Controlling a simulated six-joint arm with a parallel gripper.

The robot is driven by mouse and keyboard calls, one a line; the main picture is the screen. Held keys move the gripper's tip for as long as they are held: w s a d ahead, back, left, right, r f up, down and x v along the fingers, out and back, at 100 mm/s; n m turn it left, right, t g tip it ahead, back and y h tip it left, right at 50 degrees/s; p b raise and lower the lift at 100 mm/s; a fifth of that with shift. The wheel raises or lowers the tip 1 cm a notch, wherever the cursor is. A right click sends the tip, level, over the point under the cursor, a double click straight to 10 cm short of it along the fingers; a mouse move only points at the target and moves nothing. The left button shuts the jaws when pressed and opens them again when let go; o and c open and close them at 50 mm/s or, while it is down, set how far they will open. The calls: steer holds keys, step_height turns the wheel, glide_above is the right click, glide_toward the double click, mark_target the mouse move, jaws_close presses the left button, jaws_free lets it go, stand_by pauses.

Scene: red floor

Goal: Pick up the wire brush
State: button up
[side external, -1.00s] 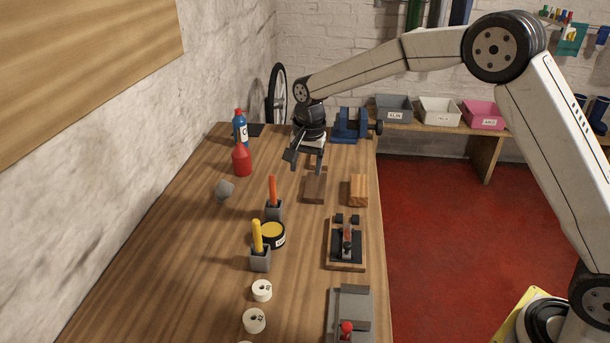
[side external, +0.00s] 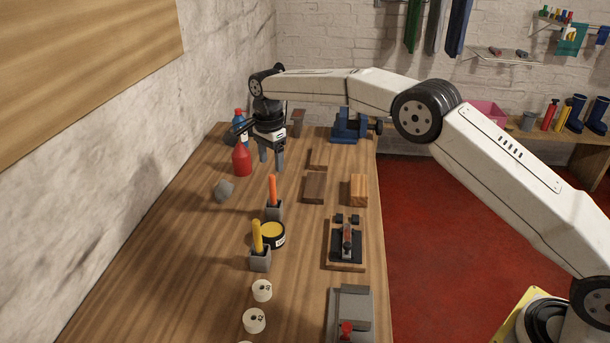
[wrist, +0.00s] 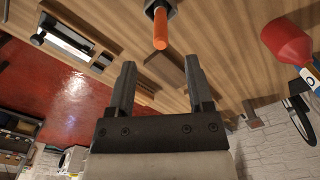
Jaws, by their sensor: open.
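My gripper (side external: 271,158) is open and empty above the far part of the workbench, right of the red bottle; its two fingers also show in the wrist view (wrist: 160,68). I cannot clearly tell which thing is the wire brush. A dark brown block (side external: 315,187) and a smaller brown piece (side external: 318,160) lie to the right of my gripper; bristles cannot be made out. An orange-handled tool (side external: 273,189) stands in a grey holder nearer the camera, and its handle shows beyond my fingers in the wrist view (wrist: 160,28). A yellow-handled tool (side external: 257,236) stands in another holder.
The red bottle (side external: 242,161) and a blue bottle (side external: 239,124) stand close left of my gripper. A blue vise (side external: 347,126) is at the back right. A wooden block (side external: 358,190), a round tin (side external: 272,235) and a clamp fixture (side external: 346,243) stand nearer the camera.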

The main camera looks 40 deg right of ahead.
mark_target(272, 176)
steer(key=shift+f, duration=0.1)
steer(key=shift+f, duration=1.25)
steer(key=shift+f, duration=2.6)
steer(key=shift+c, duration=0.2)
jaws_close()
